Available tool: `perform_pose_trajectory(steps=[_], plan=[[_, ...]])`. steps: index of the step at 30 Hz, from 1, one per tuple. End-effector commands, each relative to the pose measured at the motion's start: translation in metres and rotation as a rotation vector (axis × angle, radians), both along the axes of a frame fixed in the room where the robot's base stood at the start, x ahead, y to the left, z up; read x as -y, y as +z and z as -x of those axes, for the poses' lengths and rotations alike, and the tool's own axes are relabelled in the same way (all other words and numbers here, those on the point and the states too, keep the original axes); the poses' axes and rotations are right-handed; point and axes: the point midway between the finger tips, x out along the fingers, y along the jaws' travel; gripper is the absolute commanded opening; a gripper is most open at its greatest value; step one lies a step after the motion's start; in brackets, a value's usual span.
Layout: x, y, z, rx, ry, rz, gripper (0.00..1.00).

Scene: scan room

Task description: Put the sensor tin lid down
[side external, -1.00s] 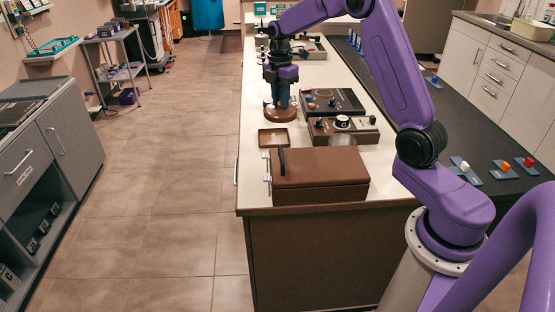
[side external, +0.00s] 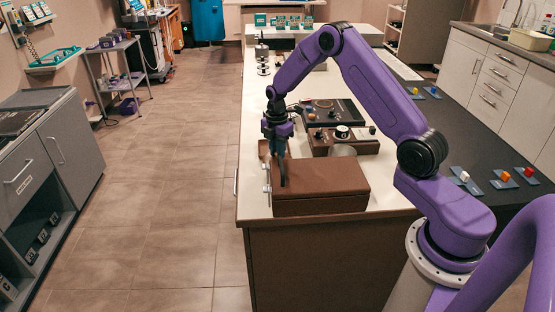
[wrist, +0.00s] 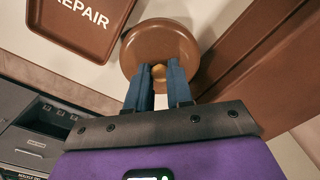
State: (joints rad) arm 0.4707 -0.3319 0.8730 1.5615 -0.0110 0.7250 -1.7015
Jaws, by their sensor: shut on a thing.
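The lid (wrist: 158,36) is a round brown disc with a small brass knob, seen in the wrist view. My gripper (wrist: 159,76) is shut on its knob. In the side view my gripper (side external: 279,150) points down just behind the left end of the brown box. The lid cannot be made out there, hidden by the gripper and box. In the wrist view the lid is over the pale counter, between the REPAIR tray and the brown box. Whether it touches the counter cannot be told.
The brown REPAIR tray (wrist: 82,22) is close on the left of the lid. The brown box (side external: 325,190) is close on the right. A brown control unit with a dial (side external: 345,142) and a dark panel (side external: 335,112) stand farther back. Floor lies beyond the counter's left edge.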

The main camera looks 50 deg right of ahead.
Motion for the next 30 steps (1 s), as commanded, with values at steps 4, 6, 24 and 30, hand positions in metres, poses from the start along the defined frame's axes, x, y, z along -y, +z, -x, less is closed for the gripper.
perform_pose_trajectory(steps=[4, 6, 24, 30], plan=[[0.0, -0.024, 0.001, -0.003, 0.0, 0.0, 0.0], [0.0, -0.031, 0.0, -0.002, -0.001, 0.0, 0.0], [0.0, -0.039, 0.0, 0.0, 0.0, 0.0, 0.46], [0.0, -0.039, 0.0, 0.0, 0.0, 0.0, 0.46]])
